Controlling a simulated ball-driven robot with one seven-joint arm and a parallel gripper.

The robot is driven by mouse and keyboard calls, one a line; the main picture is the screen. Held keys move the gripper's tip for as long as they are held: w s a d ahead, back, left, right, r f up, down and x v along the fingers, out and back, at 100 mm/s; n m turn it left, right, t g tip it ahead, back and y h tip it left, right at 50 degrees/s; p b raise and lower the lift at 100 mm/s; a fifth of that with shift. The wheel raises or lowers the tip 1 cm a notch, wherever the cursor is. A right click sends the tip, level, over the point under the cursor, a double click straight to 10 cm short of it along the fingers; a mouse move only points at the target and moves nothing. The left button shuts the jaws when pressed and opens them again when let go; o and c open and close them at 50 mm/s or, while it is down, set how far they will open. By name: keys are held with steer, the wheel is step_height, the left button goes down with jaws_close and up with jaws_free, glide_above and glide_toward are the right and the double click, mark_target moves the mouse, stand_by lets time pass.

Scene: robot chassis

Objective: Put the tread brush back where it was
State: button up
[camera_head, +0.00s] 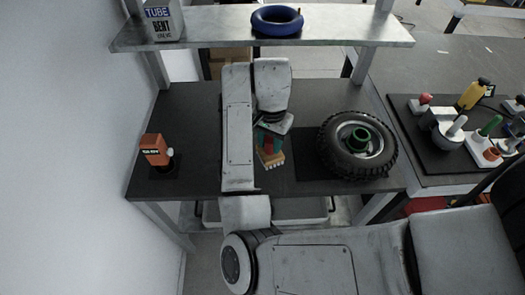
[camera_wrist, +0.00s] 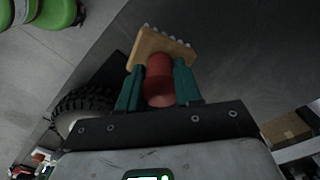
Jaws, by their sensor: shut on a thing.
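The tread brush has a red round handle and a tan wooden block with pale bristles. The tread brush (camera_wrist: 160,78) shows in the wrist view between the green fingers of my gripper (camera_wrist: 160,85), which is shut on its red handle. In the head view the brush (camera_head: 271,157) is over the dark bench top (camera_head: 190,110), left of the wheel, with its bristles toward the front edge. My gripper (camera_head: 268,140) is partly hidden by my arm there. I cannot tell whether the brush touches the bench.
A knobbly tyre on a wheel (camera_head: 388,157) lies on a dark mat (camera_head: 308,170) to the right. An orange device (camera_head: 154,150) stands at the left. A shelf (camera_head: 220,28) above holds a tube box (camera_head: 161,20) and a blue ring (camera_head: 277,20). The bench's left part is mostly clear.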

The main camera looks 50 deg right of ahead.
mark_target(263, 150)
steer(key=w+f, duration=0.1)
steer(key=w+d+f+b, duration=0.1)
steer(key=f, duration=0.1)
steer(key=shift+w+f, duration=0.2)
steer(key=shift+w, duration=0.05)
steer(key=shift+w+d+f, duration=0.15)
steer(key=shift+w+f, duration=0.2)
steer(key=shift+f, duration=0.15)
steer(key=shift+f+p, duration=0.35)
steer(key=shift+f, duration=1.15)
steer(key=o, duration=1)
steer(key=shift+f, duration=0.15)
